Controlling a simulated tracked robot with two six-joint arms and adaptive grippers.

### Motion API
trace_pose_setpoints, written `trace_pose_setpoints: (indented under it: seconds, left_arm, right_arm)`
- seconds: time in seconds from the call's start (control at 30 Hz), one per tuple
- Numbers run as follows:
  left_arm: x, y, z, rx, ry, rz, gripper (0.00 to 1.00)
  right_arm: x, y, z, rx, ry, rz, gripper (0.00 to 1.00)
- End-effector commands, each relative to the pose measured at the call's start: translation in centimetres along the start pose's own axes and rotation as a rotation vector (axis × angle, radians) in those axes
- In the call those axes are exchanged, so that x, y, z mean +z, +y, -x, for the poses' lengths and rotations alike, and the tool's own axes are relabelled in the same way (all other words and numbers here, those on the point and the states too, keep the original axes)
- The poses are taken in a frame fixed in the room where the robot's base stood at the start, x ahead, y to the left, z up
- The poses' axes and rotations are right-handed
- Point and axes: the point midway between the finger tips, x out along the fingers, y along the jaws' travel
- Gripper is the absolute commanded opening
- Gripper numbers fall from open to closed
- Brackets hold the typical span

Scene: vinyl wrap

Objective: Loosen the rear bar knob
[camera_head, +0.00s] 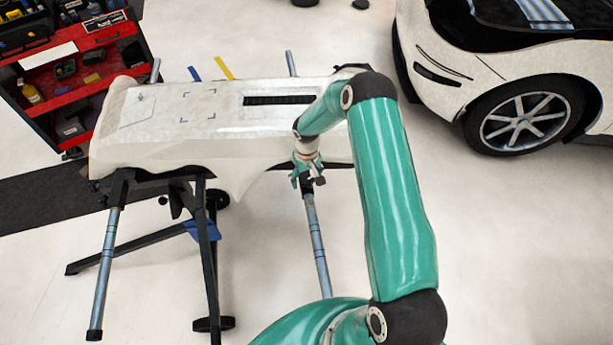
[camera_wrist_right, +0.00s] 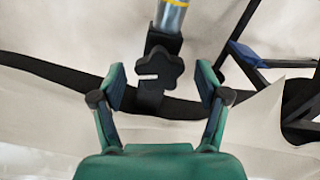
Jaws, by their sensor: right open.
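A black lobed knob (camera_wrist_right: 160,68) sits on a black clamp at the end of a grey metal bar (camera_wrist_right: 171,18) with a yellow ring, in the right wrist view. My right gripper (camera_wrist_right: 161,82) is open, with one finger on each side of the knob and visible gaps between. In the head view, my right gripper (camera_head: 308,178) is at the near edge of the white panel, above the grey bar (camera_head: 317,245). There the gripper largely hides the knob. My left gripper is not in view.
The white panel (camera_head: 215,95) rests on a black folding stand (camera_head: 206,250) with a blue part. A red tool cart (camera_head: 75,90) stands at the left and a white car (camera_head: 500,85) at the right. The floor in front is clear.

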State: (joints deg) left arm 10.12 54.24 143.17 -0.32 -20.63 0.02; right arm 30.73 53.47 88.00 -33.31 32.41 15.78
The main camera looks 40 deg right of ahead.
Motion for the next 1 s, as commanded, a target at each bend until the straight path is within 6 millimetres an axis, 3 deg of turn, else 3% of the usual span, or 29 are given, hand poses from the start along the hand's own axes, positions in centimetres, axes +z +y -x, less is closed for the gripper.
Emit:
trace_pose_setpoints:
  seconds: [0.17,0.5,1.0]
  left_arm:
    - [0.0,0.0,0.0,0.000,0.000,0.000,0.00]
    - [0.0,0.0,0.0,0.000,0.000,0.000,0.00]
    - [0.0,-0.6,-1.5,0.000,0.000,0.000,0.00]
  right_arm:
    - [0.0,0.0,0.0,0.000,0.000,0.000,0.73]
    - [0.0,0.0,0.0,0.000,0.000,0.000,0.16]
    - [0.0,0.0,-0.2,0.001,0.001,0.111,0.15]
